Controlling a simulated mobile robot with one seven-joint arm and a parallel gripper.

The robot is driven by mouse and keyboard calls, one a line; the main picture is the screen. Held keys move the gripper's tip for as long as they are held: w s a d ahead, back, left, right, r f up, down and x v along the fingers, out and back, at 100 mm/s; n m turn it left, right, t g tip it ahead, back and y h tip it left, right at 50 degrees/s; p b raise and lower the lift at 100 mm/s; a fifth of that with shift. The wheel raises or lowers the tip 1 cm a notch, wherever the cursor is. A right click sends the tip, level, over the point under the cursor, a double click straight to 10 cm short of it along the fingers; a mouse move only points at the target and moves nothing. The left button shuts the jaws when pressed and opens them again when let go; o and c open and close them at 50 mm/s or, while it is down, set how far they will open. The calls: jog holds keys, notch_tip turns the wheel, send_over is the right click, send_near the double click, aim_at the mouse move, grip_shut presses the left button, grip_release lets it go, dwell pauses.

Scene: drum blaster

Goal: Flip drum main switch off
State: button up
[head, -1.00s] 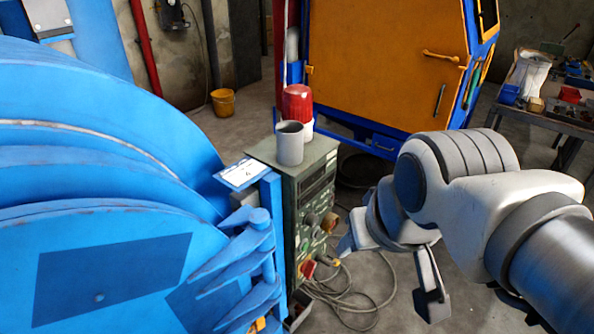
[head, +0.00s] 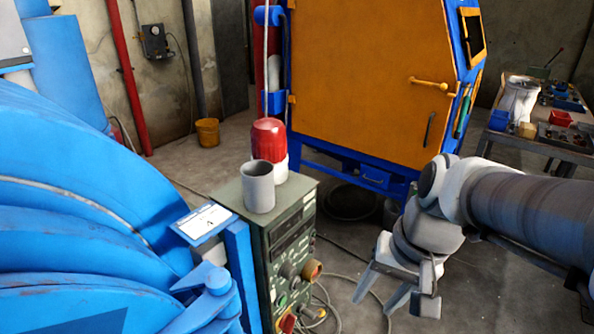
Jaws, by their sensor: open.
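The drum's green control box (head: 262,225) stands just right of the blue drum machine (head: 75,250). Its front panel carries a dark display strip, several dark round knobs (head: 289,270), and an orange-brown round part (head: 312,270) on its right side. A red switch-like part (head: 287,323) sits low on the panel, near the bottom edge of the picture. I cannot tell for sure which control is the main switch, nor its position. My gripper (head: 388,302) is open and empty, pointing down, to the right of the box and apart from it.
An orange cabinet (head: 365,75) stands behind, and a cluttered table (head: 548,145) at the right.

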jog(key=w+a+f+m+g+y+b, duration=0.1)
jog(key=w+f+m+g+y+b, duration=0.15)
jog(key=f, duration=0.45)
jog(key=w+f+m+g+y+b, duration=0.1)
jog(key=w+f+m+y+b, duration=0.15)
jog(key=f, duration=0.45)
jog(key=m+t+y+b, duration=0.8)
jog(key=m+t, duration=0.5)
jog(key=m, duration=1)
send_near(293, 327)
jog(key=b+x, duration=0.3)
jog(key=x, duration=0.6)
jog(key=shift+w+a+h+b, duration=0.15)
jog(key=shift+w+h+b, duration=0.15)
jog(key=shift+h+b, duration=0.1)
grip_shut()
